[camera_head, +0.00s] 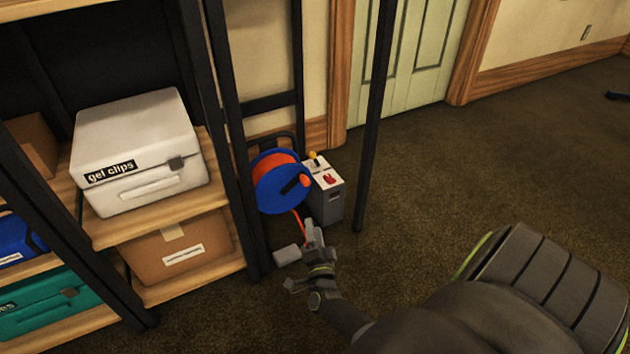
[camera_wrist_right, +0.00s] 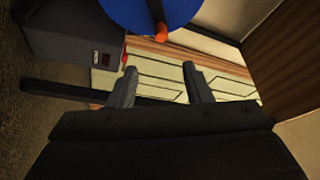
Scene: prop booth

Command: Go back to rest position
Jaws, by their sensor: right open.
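My right gripper (camera_head: 301,258) reaches in from the lower right in the head view, in front of the cable reel. In the right wrist view its two fingers (camera_wrist_right: 160,70) stand apart with nothing between them. My left gripper is in neither view. A blue reel (camera_head: 268,192) with orange cable stands beside a grey box (camera_head: 329,204) with a red switch on its light top. The reel's blue disc (camera_wrist_right: 150,8) and the grey box (camera_wrist_right: 75,40) also show in the wrist view, beyond the fingers.
A dark rack stands at left, holding a white "gel clips" case (camera_head: 140,150), a cardboard box (camera_head: 180,250) and a teal case (camera_head: 45,302). A thin black post (camera_head: 376,120) rises right of the grey box. A green door (camera_head: 415,60) is behind.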

